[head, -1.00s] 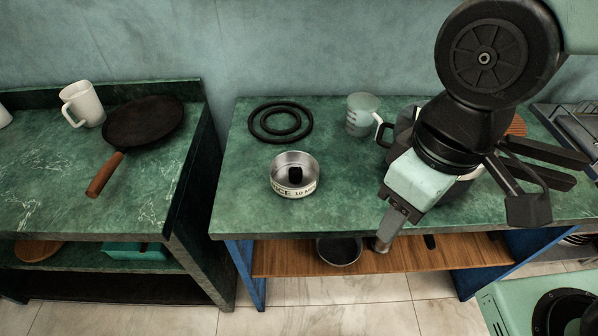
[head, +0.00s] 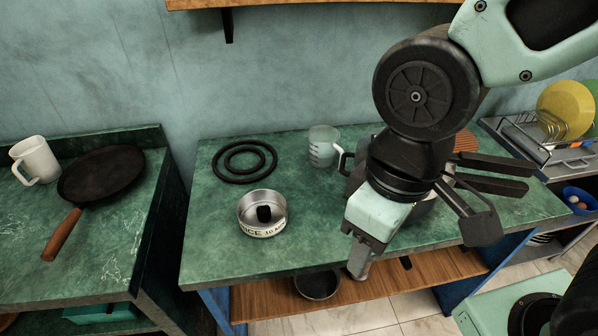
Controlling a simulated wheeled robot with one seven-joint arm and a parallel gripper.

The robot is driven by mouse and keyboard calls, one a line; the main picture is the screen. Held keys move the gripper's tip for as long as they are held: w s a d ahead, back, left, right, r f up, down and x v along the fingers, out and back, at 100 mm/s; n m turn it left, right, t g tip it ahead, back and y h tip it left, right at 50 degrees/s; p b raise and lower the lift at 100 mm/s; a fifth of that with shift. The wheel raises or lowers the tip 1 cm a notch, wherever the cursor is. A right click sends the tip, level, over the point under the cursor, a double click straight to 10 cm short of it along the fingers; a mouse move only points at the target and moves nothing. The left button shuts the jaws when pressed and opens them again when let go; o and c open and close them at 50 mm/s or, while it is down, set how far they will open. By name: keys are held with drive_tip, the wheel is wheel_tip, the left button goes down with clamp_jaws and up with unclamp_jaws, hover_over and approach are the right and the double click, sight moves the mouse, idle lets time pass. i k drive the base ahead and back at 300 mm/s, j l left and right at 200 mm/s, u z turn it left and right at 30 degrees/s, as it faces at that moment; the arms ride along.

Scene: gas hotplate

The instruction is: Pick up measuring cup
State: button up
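The measuring cup (head: 323,146) is a translucent cup with faint markings, standing upright near the back middle of the green counter in the head view. A dark handle loop shows at its right side, close to other dark things; I cannot tell for sure whether it belongs to the cup. My gripper (head: 358,264) hangs in front of and to the right of the cup in the picture, apart from it, over the counter's front part. I see its hand side-on, so its finger opening is hidden. Nothing held is visible.
A metal bowl-like tin (head: 262,214) and black rings (head: 244,161) are left of the cup. Black utensils (head: 495,185) and a partly hidden pot stand behind my arm. A pan (head: 103,174) and white mug (head: 35,160) are on the left counter. Bare counter lies between tin and cup.

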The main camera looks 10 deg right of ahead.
sight(323, 140)
drive_tip(key=i+l+u, duration=0.2)
drive_tip(key=l, duration=0.15)
drive_tip(key=i+l+u, duration=0.15)
drive_tip(key=l, duration=0.2)
drive_tip(key=i+l+u, duration=0.2)
drive_tip(key=l, duration=0.2)
